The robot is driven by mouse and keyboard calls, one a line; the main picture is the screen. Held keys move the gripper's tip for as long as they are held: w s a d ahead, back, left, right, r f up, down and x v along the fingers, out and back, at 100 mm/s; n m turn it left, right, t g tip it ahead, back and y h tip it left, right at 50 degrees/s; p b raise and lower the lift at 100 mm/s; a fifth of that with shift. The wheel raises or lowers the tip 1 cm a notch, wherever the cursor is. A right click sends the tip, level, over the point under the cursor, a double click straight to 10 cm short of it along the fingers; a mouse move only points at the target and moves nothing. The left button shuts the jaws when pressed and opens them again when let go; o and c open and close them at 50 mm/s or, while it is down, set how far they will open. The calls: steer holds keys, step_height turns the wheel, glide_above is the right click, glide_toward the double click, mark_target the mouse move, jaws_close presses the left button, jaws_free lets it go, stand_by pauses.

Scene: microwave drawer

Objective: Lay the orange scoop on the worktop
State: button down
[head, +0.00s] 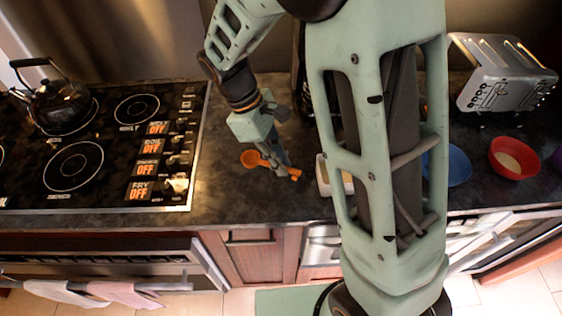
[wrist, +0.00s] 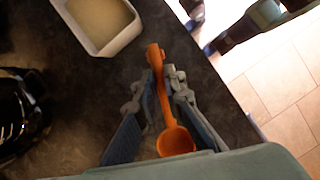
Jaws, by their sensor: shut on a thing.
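The orange scoop (head: 254,159) shows in the head view at the worktop, between the stove and my arm. In the wrist view the scoop (wrist: 176,143) lies between the two fingers, its bowl toward the bottom and its handle pointing up the picture. My gripper (wrist: 164,76) is shut on the scoop's handle; in the head view my gripper (head: 284,160) is low over the dark worktop (head: 228,198). I cannot tell whether the scoop touches the worktop.
A white dish (wrist: 103,20) with pale contents stands close by the scoop's handle end. The stove (head: 100,150) with a kettle (head: 58,97) is to the left. A red bowl (head: 514,160), a blue plate (head: 458,166) and a toaster (head: 504,72) are to the right. The worktop's front edge is near.

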stand_by(0.3)
steer(key=shift+f+b, duration=2.8)
steer(key=shift+f, duration=1.6)
steer(key=c, duration=1.7)
jaws_free()
steer(key=o, duration=0.6)
steer(key=shift+c, duration=0.2)
steer(key=shift+r, duration=0.1)
